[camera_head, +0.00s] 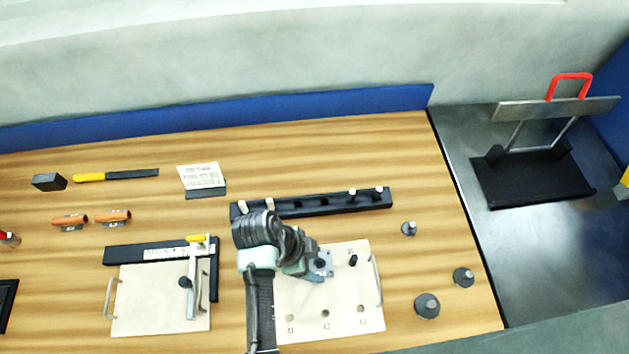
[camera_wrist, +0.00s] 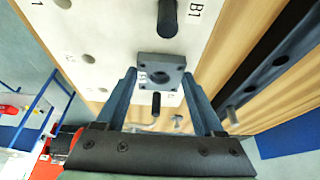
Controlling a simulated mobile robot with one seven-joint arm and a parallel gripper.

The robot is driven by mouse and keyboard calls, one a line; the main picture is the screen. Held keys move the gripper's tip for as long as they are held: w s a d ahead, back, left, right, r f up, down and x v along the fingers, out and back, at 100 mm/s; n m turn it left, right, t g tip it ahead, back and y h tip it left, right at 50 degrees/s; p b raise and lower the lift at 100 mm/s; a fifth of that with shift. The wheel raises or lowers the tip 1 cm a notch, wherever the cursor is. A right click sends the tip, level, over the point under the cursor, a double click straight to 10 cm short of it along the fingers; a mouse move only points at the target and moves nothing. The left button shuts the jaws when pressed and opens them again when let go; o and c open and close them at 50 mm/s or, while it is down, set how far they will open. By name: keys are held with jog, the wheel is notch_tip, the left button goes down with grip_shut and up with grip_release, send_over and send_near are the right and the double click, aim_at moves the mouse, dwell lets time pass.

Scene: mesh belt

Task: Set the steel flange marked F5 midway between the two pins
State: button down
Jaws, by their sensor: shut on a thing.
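The steel flange is a grey square plate with a round centre opening and corner holes. In the wrist view the flange (camera_wrist: 162,73) sits between the fingertips of my gripper (camera_wrist: 160,77), which is shut on it. One dark pin (camera_wrist: 168,18) stands beyond it by the B1 label, and another pin (camera_wrist: 156,104) stands on the near side. In the head view the flange (camera_head: 321,265) shows at my gripper (camera_head: 312,266), left of one pin (camera_head: 353,260); my arm hides the other. I cannot read the F5 mark or tell whether the flange touches the board.
The pale board (camera_head: 345,290) has labelled holes and a side handle (camera_head: 375,280). A black rack (camera_head: 330,203) lies behind it. Several grey weights, including a large one (camera_head: 427,305), stand to the right. A second board with a clamp (camera_head: 192,280) lies left.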

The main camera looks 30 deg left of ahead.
jog(key=shift+f, duration=0.25)
